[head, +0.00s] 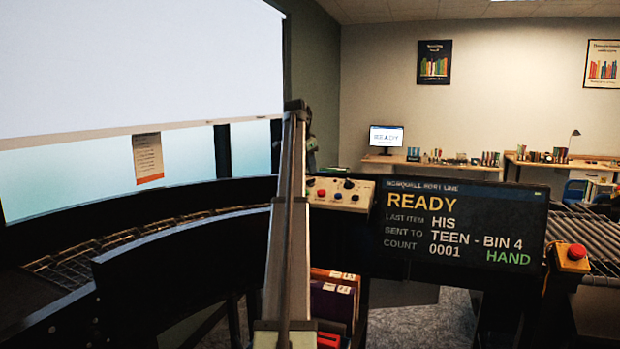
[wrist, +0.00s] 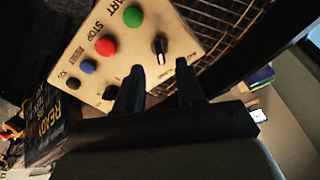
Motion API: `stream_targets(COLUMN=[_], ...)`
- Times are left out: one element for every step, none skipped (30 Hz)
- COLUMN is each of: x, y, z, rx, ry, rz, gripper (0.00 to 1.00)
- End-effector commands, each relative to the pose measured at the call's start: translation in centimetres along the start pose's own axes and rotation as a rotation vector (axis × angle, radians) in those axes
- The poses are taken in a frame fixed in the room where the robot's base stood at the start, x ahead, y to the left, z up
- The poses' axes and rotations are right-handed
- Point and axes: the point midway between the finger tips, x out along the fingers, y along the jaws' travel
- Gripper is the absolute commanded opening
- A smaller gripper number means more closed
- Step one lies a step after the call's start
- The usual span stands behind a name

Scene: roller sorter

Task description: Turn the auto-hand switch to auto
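The beige control panel (wrist: 130,50) fills the upper middle of the wrist view, seen turned around. A black knob with a pale pointer line (wrist: 160,47) stands on it, with small lettering beside it that seems to begin "Auto"; it looks like the auto-hand switch. My gripper (wrist: 160,88) is open, its two dark fingers apart and nothing between them. The knob is beyond the fingertips, between their lines, with no visible contact. In the head view the panel (head: 342,203) sits behind my arm, which hides part of it. The status screen (head: 460,228) reads READY and HAND.
Green (wrist: 133,16), red (wrist: 106,46) and blue (wrist: 88,66) buttons sit close to the knob on the panel. A wire-mesh conveyor (wrist: 215,30) runs beside it. A red emergency button (head: 576,252) is right of the screen. Books (head: 335,293) stand below the panel.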

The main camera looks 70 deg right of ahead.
Motion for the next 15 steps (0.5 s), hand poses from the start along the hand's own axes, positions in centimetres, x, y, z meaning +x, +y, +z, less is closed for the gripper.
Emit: stream_targets(x=[0.9, 1.4, 2.0, 2.5, 2.9, 3.3, 3.6, 3.9, 4.2, 4.4, 4.6, 4.8, 5.0, 5.1, 5.2], y=[0.1, 0.1, 0.1, 0.1, 0.1, 0.1, 0.0, 0.0, 0.0, 0.0, 0.0, 0.0, 0.0, 0.0, 0.0], z=[0.0, 0.0, 0.0, 0.0, 0.0, 0.0, 0.0, 0.0, 0.0, 0.0, 0.0, 0.0, 0.0, 0.0, 0.0], rx=[0.000, 0.000, 0.000, 0.000, 0.000, 0.000, 0.000, 0.000, 0.000, 0.000, 0.000, 0.000, 0.000, 0.000, 0.000], ry=[0.000, 0.000, -0.001, -0.001, -0.001, -0.001, 0.000, 0.000, 0.000, 0.000, 0.000, 0.000, 0.000, 0.000, 0.000], rz=[0.000, 0.000, 0.001, 0.001, 0.001, 0.000, 0.000, 0.000, 0.000, 0.000, 0.000, 0.000, 0.000, 0.000, 0.000], gripper=[0.38, 0.38, 0.38, 0.38, 0.38, 0.38, 0.38, 0.38, 0.38, 0.38, 0.38, 0.38, 0.38, 0.38, 0.38])
